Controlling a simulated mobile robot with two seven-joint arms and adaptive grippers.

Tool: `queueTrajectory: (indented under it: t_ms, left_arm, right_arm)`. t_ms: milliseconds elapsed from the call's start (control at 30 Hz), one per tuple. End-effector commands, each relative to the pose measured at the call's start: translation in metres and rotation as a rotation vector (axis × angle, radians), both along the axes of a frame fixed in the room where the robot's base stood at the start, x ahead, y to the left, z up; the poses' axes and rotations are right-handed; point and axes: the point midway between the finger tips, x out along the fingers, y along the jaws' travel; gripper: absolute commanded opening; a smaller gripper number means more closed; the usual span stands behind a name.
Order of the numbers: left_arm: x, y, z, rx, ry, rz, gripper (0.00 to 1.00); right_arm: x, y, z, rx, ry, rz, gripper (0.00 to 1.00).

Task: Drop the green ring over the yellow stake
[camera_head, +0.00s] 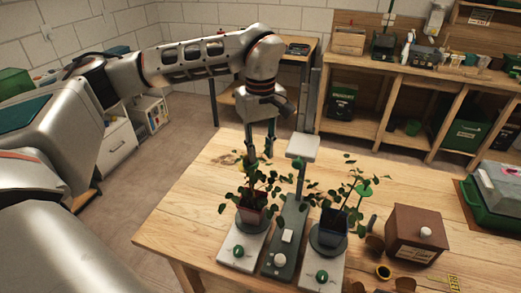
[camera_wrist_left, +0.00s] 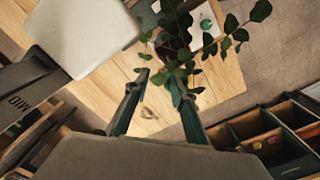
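My left gripper (camera_head: 260,152) points down behind the left potted plant (camera_head: 254,212), above the table. In the left wrist view its two fingers (camera_wrist_left: 158,82) are apart, with no object visible between them. Leaves of that plant (camera_wrist_left: 178,62) are just beyond the fingertips. A small green round piece (camera_head: 363,190) sits among the leaves of the right potted plant (camera_head: 334,218); I cannot tell whether it is the green ring. I cannot make out the yellow stake clearly; leaves may hide it. My right gripper is not in view.
A dark green stand with a pale flat head (camera_head: 303,147) rises between the plants, close to my left gripper. The wooden table (camera_head: 205,182) is bare at the left.

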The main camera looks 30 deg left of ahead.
Motion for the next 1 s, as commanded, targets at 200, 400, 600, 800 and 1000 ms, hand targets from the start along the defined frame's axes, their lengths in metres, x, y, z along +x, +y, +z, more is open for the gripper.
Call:
queueTrajectory:
  t_ms: [200, 400, 600, 800, 1000]
  left_arm:
    - [0.001, 0.000, 0.021, 0.000, -0.005, 0.001, 0.25]
    - [0.001, 0.000, 0.062, 0.001, -0.006, 0.002, 0.25]
    - [0.000, 0.000, 0.097, 0.001, -0.004, 0.001, 0.25]
    - [0.000, 0.000, 0.116, 0.000, -0.001, 0.001, 0.25]
    - [-0.001, 0.000, 0.120, 0.000, 0.000, 0.000, 0.25]
  right_arm:
    - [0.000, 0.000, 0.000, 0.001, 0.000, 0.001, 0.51]
    - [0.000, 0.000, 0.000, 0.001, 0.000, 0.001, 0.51]
    - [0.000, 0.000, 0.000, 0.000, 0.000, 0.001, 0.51]
    - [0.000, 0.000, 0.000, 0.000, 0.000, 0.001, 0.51]
    - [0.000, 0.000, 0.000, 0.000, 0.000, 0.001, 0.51]
